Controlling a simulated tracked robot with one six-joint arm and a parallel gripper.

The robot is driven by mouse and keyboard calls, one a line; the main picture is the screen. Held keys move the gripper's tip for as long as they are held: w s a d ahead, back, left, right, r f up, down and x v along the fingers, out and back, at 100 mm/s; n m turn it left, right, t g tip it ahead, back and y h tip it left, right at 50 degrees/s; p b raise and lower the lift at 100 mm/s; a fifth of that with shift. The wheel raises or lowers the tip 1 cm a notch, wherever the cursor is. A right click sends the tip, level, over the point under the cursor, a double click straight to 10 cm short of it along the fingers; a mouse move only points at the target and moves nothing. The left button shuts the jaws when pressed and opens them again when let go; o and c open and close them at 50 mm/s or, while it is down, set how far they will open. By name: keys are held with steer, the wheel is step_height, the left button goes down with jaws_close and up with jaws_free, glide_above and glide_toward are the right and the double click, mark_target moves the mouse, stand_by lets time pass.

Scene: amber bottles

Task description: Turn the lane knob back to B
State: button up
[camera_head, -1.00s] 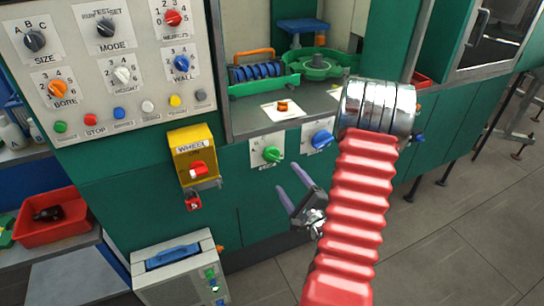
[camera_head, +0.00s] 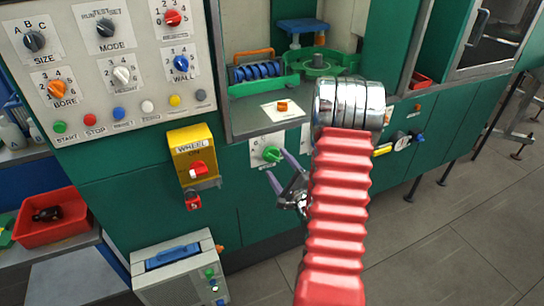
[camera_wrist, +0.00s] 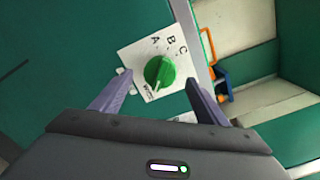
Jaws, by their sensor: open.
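The lane knob, a green round knob (camera_head: 271,154), sits on a white plate on the green cabinet front below the worktop. In the wrist view the knob (camera_wrist: 160,71) shows letters A, B and C along one side of its plate. A pale pointer mark on the knob faces the lower edge of the picture, away from the letters. My gripper (camera_head: 279,164) is open, its two purple-grey fingers at the knob in the head view. In the wrist view the fingers (camera_wrist: 158,76) lie to either side of the knob, with space on both sides. Contact cannot be told.
The yellow WHEEL box (camera_head: 194,156) with a red switch is left of the knob. A control panel (camera_head: 140,117) with several knobs and buttons is above left. My red arm sleeve covers the cabinet right of the knob.

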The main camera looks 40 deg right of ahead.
mark_target(274, 159)
steer(key=x, duration=0.6)
steer(key=shift+c, duration=0.5)
steer(key=c, duration=0.9)
steer(key=shift+s+d, duration=0.1)
steer(key=shift+d, duration=0.05)
steer(key=shift+c, duration=0.4)
